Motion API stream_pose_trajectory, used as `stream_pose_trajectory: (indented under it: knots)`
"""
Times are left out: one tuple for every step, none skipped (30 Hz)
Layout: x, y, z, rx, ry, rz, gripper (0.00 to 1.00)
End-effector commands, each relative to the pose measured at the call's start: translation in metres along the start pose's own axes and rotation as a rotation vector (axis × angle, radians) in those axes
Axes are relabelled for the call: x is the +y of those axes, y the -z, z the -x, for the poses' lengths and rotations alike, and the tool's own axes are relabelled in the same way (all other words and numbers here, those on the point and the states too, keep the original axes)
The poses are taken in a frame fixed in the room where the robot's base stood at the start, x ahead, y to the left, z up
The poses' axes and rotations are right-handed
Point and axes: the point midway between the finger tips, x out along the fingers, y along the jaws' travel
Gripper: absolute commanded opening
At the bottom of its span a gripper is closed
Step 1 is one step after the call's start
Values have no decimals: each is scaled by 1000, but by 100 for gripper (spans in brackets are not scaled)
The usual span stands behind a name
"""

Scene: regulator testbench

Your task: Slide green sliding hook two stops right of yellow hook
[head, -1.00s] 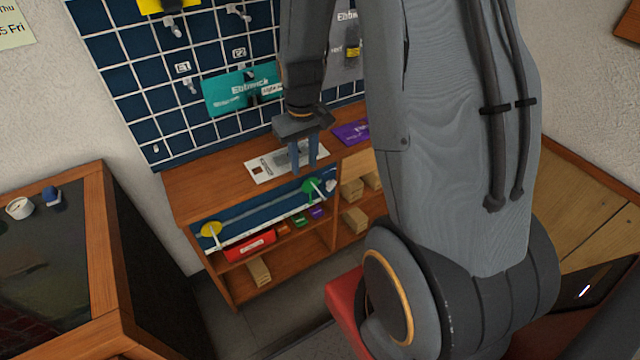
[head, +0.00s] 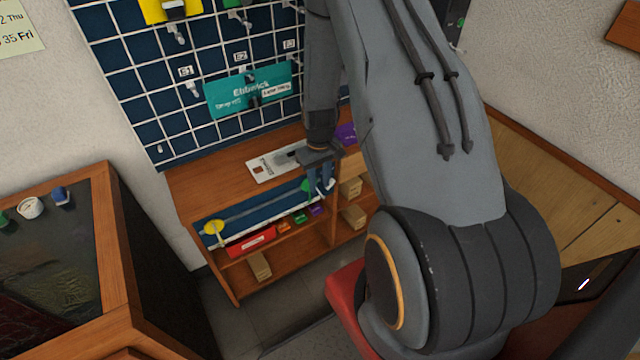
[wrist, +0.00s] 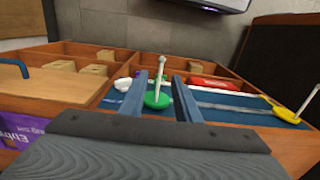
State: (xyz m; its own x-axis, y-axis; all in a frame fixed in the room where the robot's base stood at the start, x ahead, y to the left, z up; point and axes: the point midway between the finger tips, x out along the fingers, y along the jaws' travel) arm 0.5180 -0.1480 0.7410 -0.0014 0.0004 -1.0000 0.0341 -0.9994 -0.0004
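The green sliding hook (wrist: 157,99) is a round green disc with a white peg, on a rail along the blue front panel of the shelf unit. In the wrist view it lies between the two fingers of my gripper (wrist: 165,95), which stand apart with space on both sides. In the head view my gripper (head: 320,190) is at the rail's right end and mostly covers the green hook (head: 305,186). The yellow hook (head: 213,228) is at the rail's left end; it also shows at right in the wrist view (wrist: 286,115). The rail (head: 260,212) between them is clear.
Below the rail are a red box (head: 250,242), small coloured blocks and wooden blocks (head: 354,216) on shelves. A white card (head: 275,165) lies on the shelf top. A teal pouch (head: 250,90) hangs on the grid wall. A dark-topped cabinet (head: 60,250) stands at left.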

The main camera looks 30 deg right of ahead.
Motion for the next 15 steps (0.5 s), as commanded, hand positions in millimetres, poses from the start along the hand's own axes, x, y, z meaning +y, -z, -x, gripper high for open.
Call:
stream_pose_trajectory:
  knots:
    - [0, 0, -5, 0, 0, 0, 30]
    - [0, 0, -8, 0, 0, 0, 30]
    - [0, 0, -11, 0, 0, 0, 30]
    - [0, 0, -13, 0, 0, 0, 30]
    - [0, 0, -15, 0, 0, 0, 30]
    - [0, 0, -17, 0, 0, 0, 30]
    - [0, 0, -18, 0, 0, 0, 30]
    - [0, 0, -19, 0, 0, 0, 30]
    - [0, 0, -20, 1, 0, 0, 30]
    - [0, 0, -20, 1, 0, 0, 30]
    - [0, 1, -21, 1, 0, 0, 30]
    - [0, 1, -21, 1, 0, 0, 30]
    - [0, 1, -21, 1, 0, 0, 30]
    - [0, 1, -21, 2, 0, 0, 30]
    - [0, 1, -21, 1, 0, 0, 30]
